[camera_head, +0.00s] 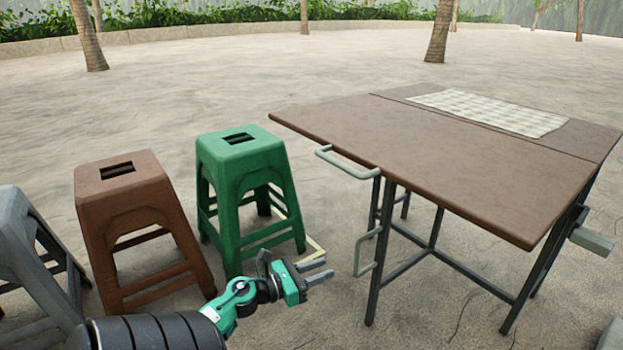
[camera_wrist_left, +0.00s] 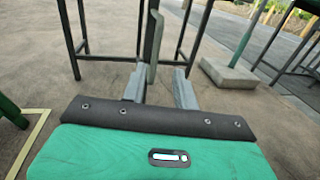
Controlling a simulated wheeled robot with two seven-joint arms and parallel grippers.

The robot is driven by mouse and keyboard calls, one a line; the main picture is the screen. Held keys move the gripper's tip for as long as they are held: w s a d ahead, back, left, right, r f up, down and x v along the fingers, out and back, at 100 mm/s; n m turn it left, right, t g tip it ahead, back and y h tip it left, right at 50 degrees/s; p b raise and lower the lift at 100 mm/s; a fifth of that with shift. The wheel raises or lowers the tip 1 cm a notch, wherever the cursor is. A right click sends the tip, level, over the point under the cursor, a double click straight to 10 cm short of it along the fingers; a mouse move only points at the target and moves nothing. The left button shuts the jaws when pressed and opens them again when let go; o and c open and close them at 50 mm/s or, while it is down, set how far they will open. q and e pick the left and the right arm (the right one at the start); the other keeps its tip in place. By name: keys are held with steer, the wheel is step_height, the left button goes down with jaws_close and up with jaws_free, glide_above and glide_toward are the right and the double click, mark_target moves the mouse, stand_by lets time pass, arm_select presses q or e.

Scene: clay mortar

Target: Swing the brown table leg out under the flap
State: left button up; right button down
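The brown table (camera_head: 430,150) stands at the right with its top level, and its near flap appears raised. A dark metal leg (camera_head: 376,285) stands under the flap's near left side. A pale green handle (camera_head: 360,258) is fixed to this leg, low down. My left gripper (camera_head: 331,268) is open and empty, just left of this handle and pointing at it. In the left wrist view the handle (camera_wrist_left: 154,45) shows ahead, in line with the gap between the fingers (camera_wrist_left: 160,88). Contact cannot be seen. My right gripper is not in view.
A green stool (camera_head: 240,150) stands close behind my left arm. A brown stool (camera_head: 125,195) and a grey stool (camera_head: 25,250) are further left. Another pale handle (camera_head: 345,165) sticks out at the flap's edge. A checked cloth (camera_head: 490,110) lies on the tabletop.

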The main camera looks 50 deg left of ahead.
arm_select(q)
steer(key=shift+v, duration=0.95)
